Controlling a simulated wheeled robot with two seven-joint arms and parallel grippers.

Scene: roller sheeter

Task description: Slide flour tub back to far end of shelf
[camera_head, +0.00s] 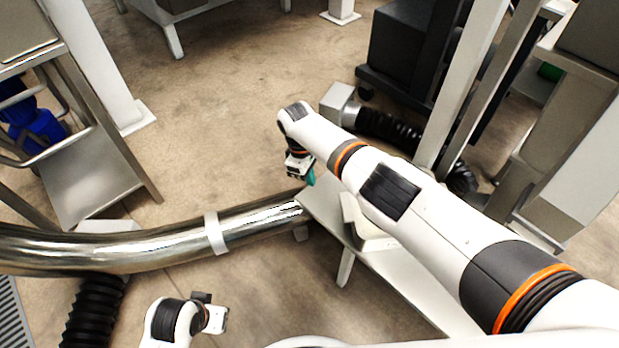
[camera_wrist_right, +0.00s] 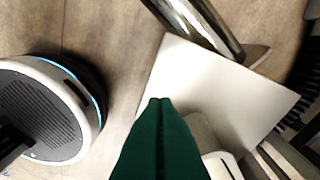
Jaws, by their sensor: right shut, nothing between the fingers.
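The shelf (camera_head: 395,293) is a long pale plate running from the pipe's end toward the lower right; its bare end also shows in the right wrist view (camera_wrist_right: 225,85). A whitish tub (camera_head: 371,240), which looks like the flour tub, stands on it, mostly hidden under my right arm; its edge shows in the right wrist view (camera_wrist_right: 203,137) right of the fingers. My right gripper (camera_head: 311,178) is shut and empty, its green fingers over the shelf's pipe end. I cannot tell whether they touch the tub. Part of my left gripper (camera_head: 218,317) shows at the bottom; its fingers are unclear.
A shiny metal pipe (camera_head: 150,248) with a white band meets the shelf's end. Black ribbed hoses (camera_head: 395,128) and upright posts (camera_head: 468,85) stand behind and right of the shelf. A metal cart (camera_head: 90,175) is at left. The floor between is open.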

